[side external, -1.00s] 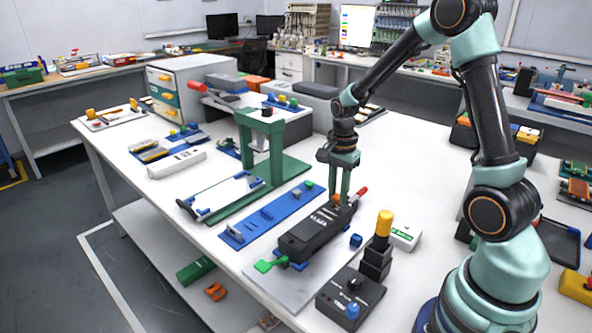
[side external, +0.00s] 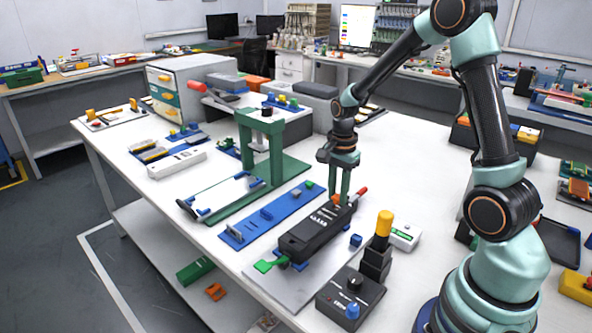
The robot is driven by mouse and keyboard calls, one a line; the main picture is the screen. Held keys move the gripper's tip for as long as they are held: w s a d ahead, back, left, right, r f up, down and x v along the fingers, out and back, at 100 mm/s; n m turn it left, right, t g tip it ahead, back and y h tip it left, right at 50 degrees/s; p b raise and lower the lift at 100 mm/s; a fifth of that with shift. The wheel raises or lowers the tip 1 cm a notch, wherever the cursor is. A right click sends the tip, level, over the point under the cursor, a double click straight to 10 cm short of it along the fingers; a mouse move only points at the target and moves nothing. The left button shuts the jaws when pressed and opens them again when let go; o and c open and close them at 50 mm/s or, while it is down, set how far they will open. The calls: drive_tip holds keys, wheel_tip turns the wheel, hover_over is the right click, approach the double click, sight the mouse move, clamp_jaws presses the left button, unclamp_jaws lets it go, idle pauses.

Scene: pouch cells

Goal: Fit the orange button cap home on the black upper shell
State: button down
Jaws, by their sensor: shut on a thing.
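The black upper shell (side external: 308,236) lies lengthwise in a fixture on a grey plate (side external: 262,282) near the front of the white table. My gripper (side external: 340,200) points straight down over the far end of the shell, its green fingers close together. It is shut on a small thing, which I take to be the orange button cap. The fingers hide most of it, and I cannot tell whether it touches the shell.
A red-tipped handle (side external: 360,192) stands close right of my fingers. A green clamp handle (side external: 264,266) is at the shell's near end. A black control box (side external: 350,298) and a yellow-topped black post (side external: 384,225) stand to the right. A green press frame (side external: 262,150) stands behind left.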

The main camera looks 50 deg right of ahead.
sight(338, 196)
drive_tip(key=shift+f, duration=0.75)
drive_tip(key=c, duration=0.6)
unclamp_jaws()
wheel_tip(338, 196, up, 12)
